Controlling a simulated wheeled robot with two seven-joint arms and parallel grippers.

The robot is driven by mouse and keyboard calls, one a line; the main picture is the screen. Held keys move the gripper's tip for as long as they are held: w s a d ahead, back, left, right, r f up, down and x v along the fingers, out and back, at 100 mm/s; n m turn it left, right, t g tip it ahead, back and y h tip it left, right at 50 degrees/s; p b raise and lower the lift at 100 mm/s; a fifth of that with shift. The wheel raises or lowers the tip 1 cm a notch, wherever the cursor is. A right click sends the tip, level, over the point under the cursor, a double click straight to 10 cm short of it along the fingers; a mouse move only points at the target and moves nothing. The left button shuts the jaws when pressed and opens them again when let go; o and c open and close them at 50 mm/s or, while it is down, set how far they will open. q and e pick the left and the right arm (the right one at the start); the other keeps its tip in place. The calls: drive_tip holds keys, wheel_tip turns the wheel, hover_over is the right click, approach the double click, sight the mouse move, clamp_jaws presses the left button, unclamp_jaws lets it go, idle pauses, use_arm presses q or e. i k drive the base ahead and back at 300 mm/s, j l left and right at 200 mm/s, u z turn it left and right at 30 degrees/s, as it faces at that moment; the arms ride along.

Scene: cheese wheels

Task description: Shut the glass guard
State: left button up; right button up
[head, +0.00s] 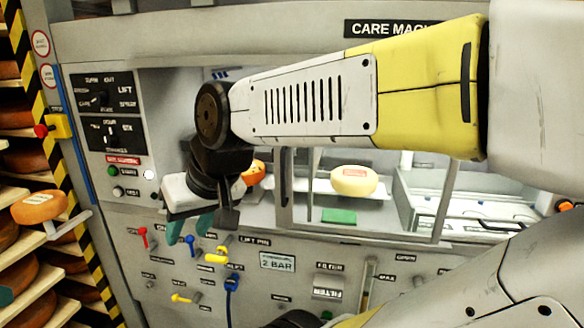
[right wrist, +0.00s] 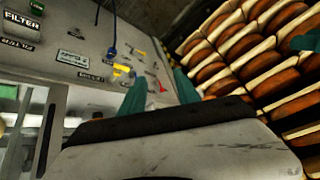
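The glass guard (head: 286,212) is a grey-framed pane on the machine front in the head view. Its left post, with a dark upright handle, stands near the middle of the opening; the bay to its left looks uncovered. The post and handle also show at the left of the right wrist view (right wrist: 53,128). My right gripper (head: 190,225) is left of the post, in front of the panel's lower edge. Its teal fingers are apart with nothing seen between them; they also show in the right wrist view (right wrist: 160,90). My forearm hides the guard's upper part.
A pale cheese wheel (head: 353,181) sits inside the machine, and an orange one (head: 254,173) is partly hidden by my gripper. Coloured valves and a blue hose (head: 232,284) stick out of the panel below. A rack of cheese wheels (head: 30,260) stands at the left.

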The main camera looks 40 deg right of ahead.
sight(283, 156)
drive_tip(key=z, duration=2.05)
